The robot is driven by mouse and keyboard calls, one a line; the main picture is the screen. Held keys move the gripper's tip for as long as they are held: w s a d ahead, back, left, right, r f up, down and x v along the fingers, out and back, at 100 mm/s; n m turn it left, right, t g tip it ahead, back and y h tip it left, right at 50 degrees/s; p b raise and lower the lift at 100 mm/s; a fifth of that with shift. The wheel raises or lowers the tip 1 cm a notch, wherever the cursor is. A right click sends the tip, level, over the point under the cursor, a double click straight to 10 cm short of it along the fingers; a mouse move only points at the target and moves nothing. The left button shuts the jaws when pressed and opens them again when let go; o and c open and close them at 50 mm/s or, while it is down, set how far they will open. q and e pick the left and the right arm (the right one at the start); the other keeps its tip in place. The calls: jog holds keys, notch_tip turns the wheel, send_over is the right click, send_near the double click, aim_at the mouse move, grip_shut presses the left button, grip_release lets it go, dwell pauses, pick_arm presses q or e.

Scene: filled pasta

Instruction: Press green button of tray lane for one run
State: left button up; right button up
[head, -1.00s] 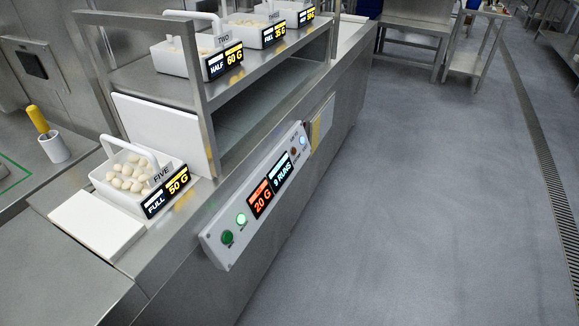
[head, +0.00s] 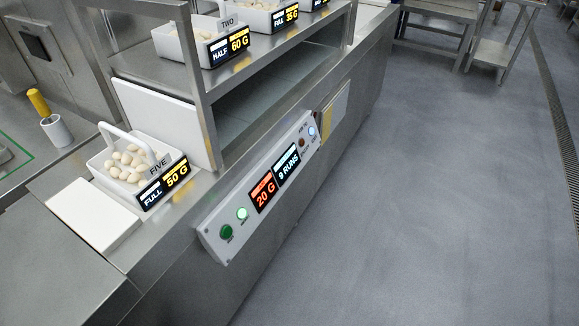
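A white control panel (head: 213,225) is fixed to the front of the steel counter in the head view. At its lower left end is a dark green button (head: 227,231), with a bright pale-green lit button or lamp (head: 242,214) beside it. Its display shows "20 G" in orange (head: 264,192) and "9 RUNS" in white (head: 288,164). At its upper right end are a small dark reddish knob or button (head: 301,142) and a bluish-white light (head: 312,132). The small labels are too blurred to read. Neither of my grippers is in view.
A white basket marked FIVE (head: 108,177) holds pale pasta pieces behind a "FULL 50 G" sign (head: 163,184). More baskets, one marked TWO (head: 168,46), stand on the shelf above. A white board (head: 92,215) lies on the counter. Grey floor (head: 420,200) to the right is clear.

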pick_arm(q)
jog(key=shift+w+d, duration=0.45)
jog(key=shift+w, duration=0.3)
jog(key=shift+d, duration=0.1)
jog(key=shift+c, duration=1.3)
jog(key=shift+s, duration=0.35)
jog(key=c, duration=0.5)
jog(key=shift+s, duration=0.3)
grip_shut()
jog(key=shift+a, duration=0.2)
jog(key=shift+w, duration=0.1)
